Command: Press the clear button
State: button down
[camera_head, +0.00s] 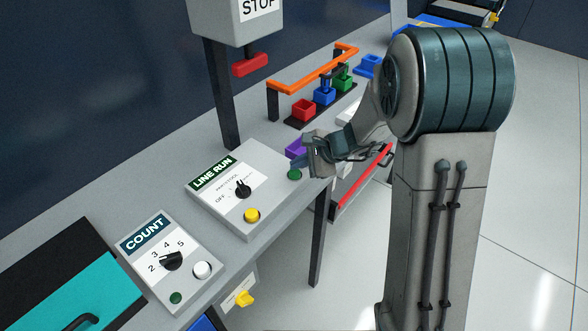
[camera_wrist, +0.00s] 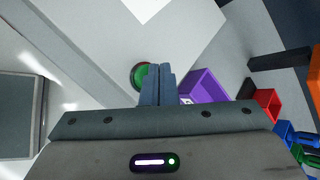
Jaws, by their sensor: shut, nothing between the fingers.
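No button in view carries a readable "clear" label. A round green button (camera_head: 294,174) sits at the right end of the Line Run panel (camera_head: 222,198); in the wrist view a green button (camera_wrist: 139,75) with a reddish rim lies right beside my fingertips, partly hidden by them. My gripper (camera_head: 300,163) is shut and empty over that end of the panel, its fingers together in the wrist view (camera_wrist: 158,70). Whether the fingertips touch the button cannot be told. The Line Run panel also has a yellow button (camera_head: 252,215) and a black knob (camera_head: 243,190).
A purple bin (camera_wrist: 205,86) is close to the fingers. Behind stand red (camera_head: 304,110), blue and green bins under an orange rail (camera_head: 312,72). The Count panel (camera_head: 150,250) has a white button (camera_head: 202,270). The STOP box (camera_head: 235,18) hangs above on a post.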

aim_at(299, 172)
jog(key=shift+r, duration=0.3)
jog(key=shift+r+p, duration=1.8)
jog(key=shift+r, duration=0.75)
